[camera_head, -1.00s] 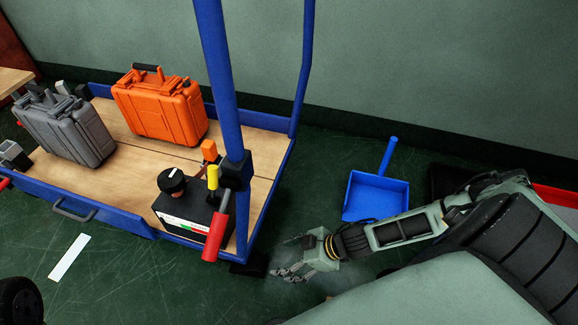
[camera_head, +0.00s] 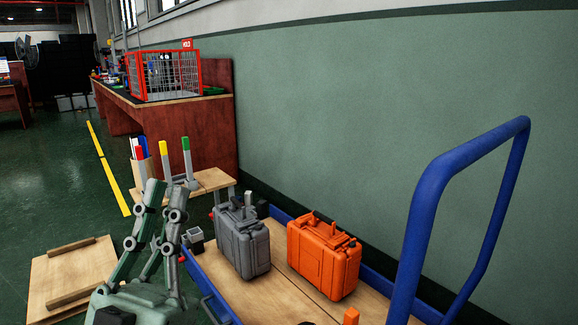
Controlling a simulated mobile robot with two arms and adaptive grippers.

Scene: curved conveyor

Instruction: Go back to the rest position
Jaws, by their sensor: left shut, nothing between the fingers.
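My left gripper (camera_head: 165,190) stands at the lower left of the head view, its fingers pointing up. It is shut and holds nothing. It is in front of the small wooden table and left of the cart, with no visible contact with either.
A blue-framed cart (camera_head: 283,215) carries a grey case (camera_head: 242,243) and an orange case (camera_head: 322,255). Its blue handle (camera_head: 425,205) rises at the right. A small wooden table (camera_head: 208,181) and a wooden pallet (camera_head: 72,275) are at left. Green floor (camera_head: 50,180) is clear farther left.

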